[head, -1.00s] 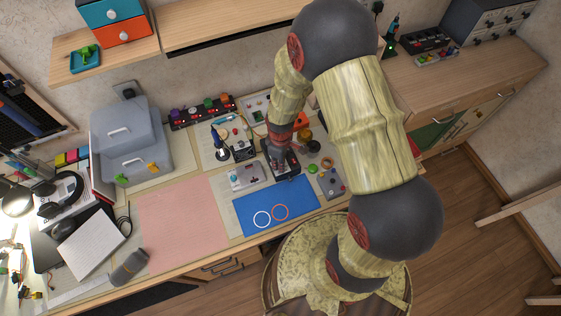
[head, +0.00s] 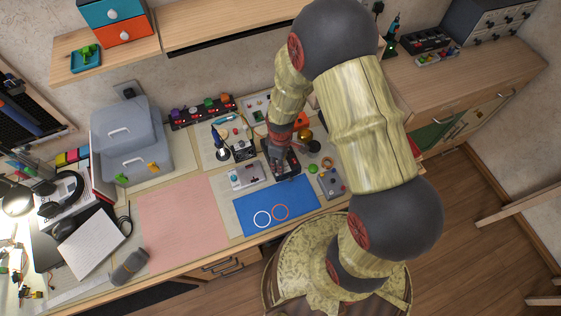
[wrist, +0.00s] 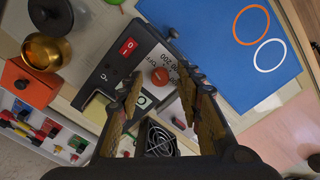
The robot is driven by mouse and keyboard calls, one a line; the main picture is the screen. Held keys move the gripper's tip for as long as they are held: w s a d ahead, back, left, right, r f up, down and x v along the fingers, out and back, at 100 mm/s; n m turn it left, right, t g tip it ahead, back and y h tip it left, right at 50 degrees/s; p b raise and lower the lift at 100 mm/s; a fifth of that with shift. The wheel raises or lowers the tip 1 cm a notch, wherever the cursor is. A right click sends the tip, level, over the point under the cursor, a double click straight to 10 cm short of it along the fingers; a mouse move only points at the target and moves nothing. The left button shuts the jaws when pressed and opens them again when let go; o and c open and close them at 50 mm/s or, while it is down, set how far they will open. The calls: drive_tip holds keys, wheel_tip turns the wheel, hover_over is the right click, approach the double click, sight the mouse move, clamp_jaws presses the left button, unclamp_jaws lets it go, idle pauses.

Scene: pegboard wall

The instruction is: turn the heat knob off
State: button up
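The heat knob (wrist: 160,76) is a small round red knob on the dark control box (wrist: 107,72). Printed beside it are OFF and numbers such as 200. In the wrist view, my gripper (wrist: 163,82) is open, with a finger on each side of the knob's position. The knob shows between the fingertips; I cannot tell whether either finger touches it. A red rocker switch (wrist: 128,46) is on the same box. In the head view, my gripper (head: 281,172) is over the box, and the knob is hidden.
A blue mat (head: 300,200) with two rings lies in front of the box. A brass cup (wrist: 46,52) and an orange block (wrist: 28,84) stand close by. A black fan grille (wrist: 160,140) is near the fingers. The pink mat (head: 185,225) is mostly clear.

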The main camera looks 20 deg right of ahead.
wheel_tip(320, 180, up, 12)
idle(0.7)
idle(0.4)
drive_tip(key=s+r+m+t+b, duration=0.2)
drive_tip(key=s+r+m, duration=0.2)
drive_tip(key=s+r, duration=0.3)
drive_tip(key=s+r+m+t+b, duration=0.2)
drive_tip(key=s+r+m, duration=0.3)
drive_tip(key=r, duration=1.2)
drive_tip(key=shift+s+r+t+b, duration=0.3)
drive_tip(key=shift+s+t, duration=0.5)
drive_tip(key=shift+s, duration=0.2)
